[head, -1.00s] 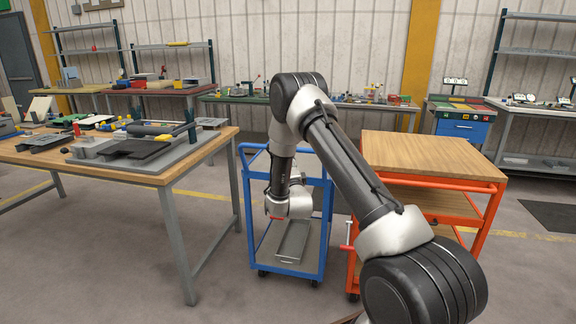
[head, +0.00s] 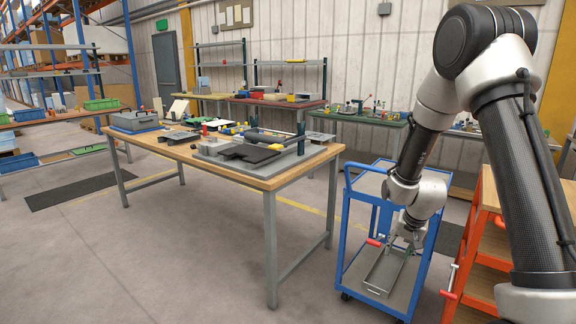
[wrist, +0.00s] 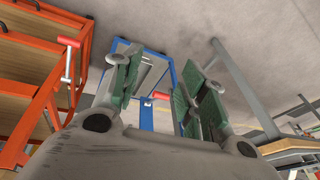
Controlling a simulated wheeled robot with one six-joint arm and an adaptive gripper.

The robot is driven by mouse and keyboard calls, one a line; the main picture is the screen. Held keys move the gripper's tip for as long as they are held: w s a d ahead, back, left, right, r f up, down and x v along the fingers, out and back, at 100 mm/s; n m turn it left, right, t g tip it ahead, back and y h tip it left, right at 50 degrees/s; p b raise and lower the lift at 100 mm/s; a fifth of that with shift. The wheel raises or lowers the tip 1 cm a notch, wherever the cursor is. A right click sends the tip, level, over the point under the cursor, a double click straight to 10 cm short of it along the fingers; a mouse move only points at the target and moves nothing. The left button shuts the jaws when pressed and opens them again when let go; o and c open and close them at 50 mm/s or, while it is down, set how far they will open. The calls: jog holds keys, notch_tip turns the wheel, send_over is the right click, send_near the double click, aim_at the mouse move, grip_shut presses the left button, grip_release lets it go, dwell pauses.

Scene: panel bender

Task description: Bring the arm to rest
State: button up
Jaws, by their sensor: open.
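My gripper (head: 408,238) hangs low over the blue cart on the right of the head view, at the end of my bent arm. In the wrist view my gripper (wrist: 155,95) shows its green-padded fingers spread apart with nothing between them. The blue cart (head: 352,222) holds a grey metal tray (head: 385,268) on its lower shelf. The blue cart (wrist: 172,70) also shows beyond the fingers in the wrist view. I cannot tell how far above the tray the fingertips are.
An orange cart (head: 484,200) with wooden shelves stands close to the right of the blue cart. A wooden workbench (head: 270,182) carrying a panel bender (head: 240,152) and parts stands to the left. Open floor (head: 170,250) lies in front of the workbench.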

jog(key=s+d+r+n, duration=0.1)
jog(key=s+r+n, duration=0.4)
jog(key=s+r, duration=2.3)
jog(key=shift+s+d+r+t, duration=0.4)
jog(key=shift+s, duration=0.75)
